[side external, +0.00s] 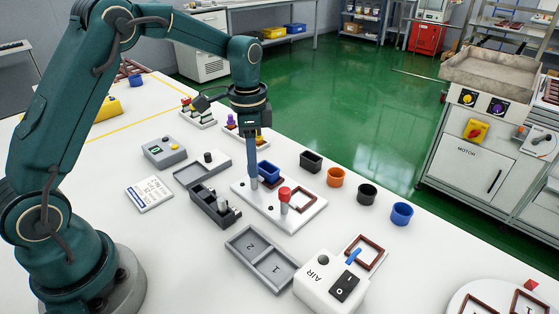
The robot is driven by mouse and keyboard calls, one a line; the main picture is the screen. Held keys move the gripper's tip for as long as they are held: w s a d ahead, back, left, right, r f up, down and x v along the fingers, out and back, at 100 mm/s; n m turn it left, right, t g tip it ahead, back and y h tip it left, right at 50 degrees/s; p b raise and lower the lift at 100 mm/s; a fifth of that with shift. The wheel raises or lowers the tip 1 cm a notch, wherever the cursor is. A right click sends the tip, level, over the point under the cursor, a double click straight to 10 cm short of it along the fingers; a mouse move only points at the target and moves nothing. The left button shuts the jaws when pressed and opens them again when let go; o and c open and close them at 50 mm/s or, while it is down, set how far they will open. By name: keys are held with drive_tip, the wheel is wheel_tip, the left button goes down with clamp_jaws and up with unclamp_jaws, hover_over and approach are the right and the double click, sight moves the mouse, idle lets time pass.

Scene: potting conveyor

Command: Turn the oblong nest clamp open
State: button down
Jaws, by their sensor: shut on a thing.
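A white plate (300,222) on the table carries two brown-edged nests. A blue oblong pot (268,170) sits in the far-left nest. My gripper (254,184) points straight down at the plate's left side, just beside this pot. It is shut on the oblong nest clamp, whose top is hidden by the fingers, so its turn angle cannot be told. A second clamp with a red knob (285,193) stands upright near the plate's middle, apart from my gripper. The other nest (308,202) is empty.
Black (311,160), orange (335,177), dark (367,194) and blue (401,213) pots stand behind the plate. A dark block with pegs (215,209) is close on the left. A grey two-part tray (261,258) and white AIR box (330,285) lie in front.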

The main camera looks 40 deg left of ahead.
idle(0.5)
drive_tip(key=c, duration=0.7)
unclamp_jaws()
drive_tip(key=shift+o, duration=0.2)
drive_tip(key=shift+r, duration=2.6)
drive_tip(key=s+d+r+t, duration=0.4)
drive_tip(key=s+r, duration=0.4)
drive_tip(key=r, duration=0.2)
drive_tip(key=s+f+n, duration=0.2)
drive_tip(key=s+n, duration=0.1)
drive_tip(key=s, duration=0.2)
drive_tip(key=s+d+f+n+t, duration=0.1)
drive_tip(key=s+f+n, duration=0.2)
drive_tip(key=s+n, duration=0.1)
drive_tip(key=shift+s+n+t, duration=0.3)
drive_tip(key=shift+s, duration=0.25)
